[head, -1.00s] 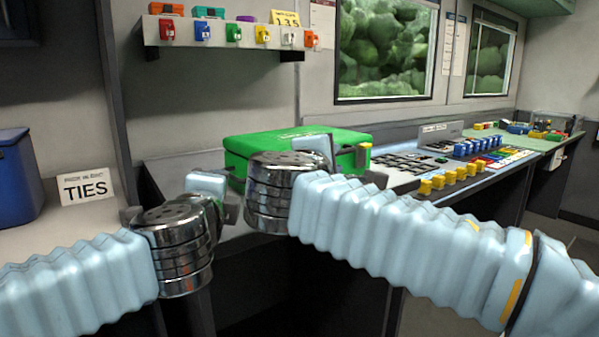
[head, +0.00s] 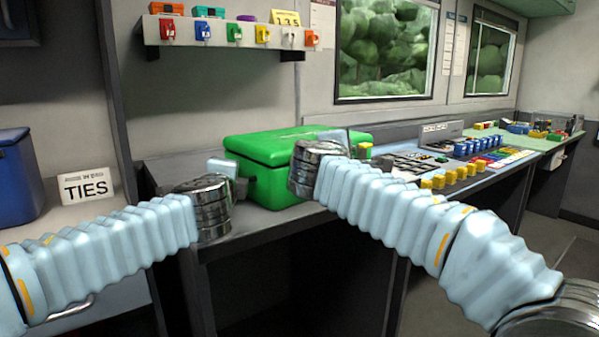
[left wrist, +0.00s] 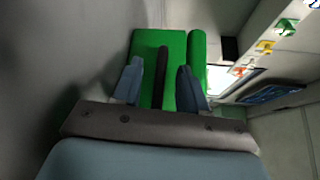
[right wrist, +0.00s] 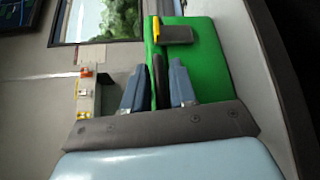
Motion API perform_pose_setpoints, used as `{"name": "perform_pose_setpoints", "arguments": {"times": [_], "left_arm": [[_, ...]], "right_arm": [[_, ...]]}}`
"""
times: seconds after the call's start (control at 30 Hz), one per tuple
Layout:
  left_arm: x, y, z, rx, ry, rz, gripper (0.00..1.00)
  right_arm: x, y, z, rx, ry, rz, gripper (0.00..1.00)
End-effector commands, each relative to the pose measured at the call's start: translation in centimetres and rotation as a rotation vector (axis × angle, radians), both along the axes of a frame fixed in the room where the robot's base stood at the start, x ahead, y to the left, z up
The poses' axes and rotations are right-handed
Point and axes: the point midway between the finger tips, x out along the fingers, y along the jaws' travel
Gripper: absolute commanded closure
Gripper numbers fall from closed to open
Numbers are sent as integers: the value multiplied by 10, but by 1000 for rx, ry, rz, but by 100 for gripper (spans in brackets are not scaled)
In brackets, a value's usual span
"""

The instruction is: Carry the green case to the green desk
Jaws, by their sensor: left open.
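The green case (head: 270,190) stands closed on the grey counter, in the middle of the head view. My left gripper (head: 222,168) is open at the case's left end. In the left wrist view its fingers (left wrist: 158,85) point at a dark handle on the case (left wrist: 165,50), with a gap on both sides. My right gripper (head: 335,138) is at the case's right end, which it partly hides. In the right wrist view its fingers (right wrist: 158,88) are apart, with a dark handle between or beyond them. The green desk (head: 548,146) is at the far right.
A console with coloured buttons (head: 490,160) runs right of the case. A key shelf (head: 225,35) hangs above on the wall. A blue bin (head: 15,180) and a TIES sign (head: 87,187) stand at left. Open floor (head: 520,245) shows at right.

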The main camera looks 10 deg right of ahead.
Motion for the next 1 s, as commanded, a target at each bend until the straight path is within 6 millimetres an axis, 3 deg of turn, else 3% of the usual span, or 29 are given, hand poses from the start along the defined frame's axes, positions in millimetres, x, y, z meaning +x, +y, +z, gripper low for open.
{"name": "perform_pose_setpoints", "arguments": {"times": [0.07, 0.23, 0.33, 1.0], "left_arm": [[0, 0, 0, 0, 0, 0, 58], [0, 0, 0, 0, 0, 0, 84], [0, 0, 0, 0, 0, 0, 99], [0, 0, 0, 0, 1, 0, 100]], "right_arm": [[0, 0, 0, 0, 0, 0, 74], [0, 0, 0, 0, 0, 0, 100], [0, 0, 0, 0, 0, 0, 100], [0, 0, 0, 0, -1, 0, 100]]}}
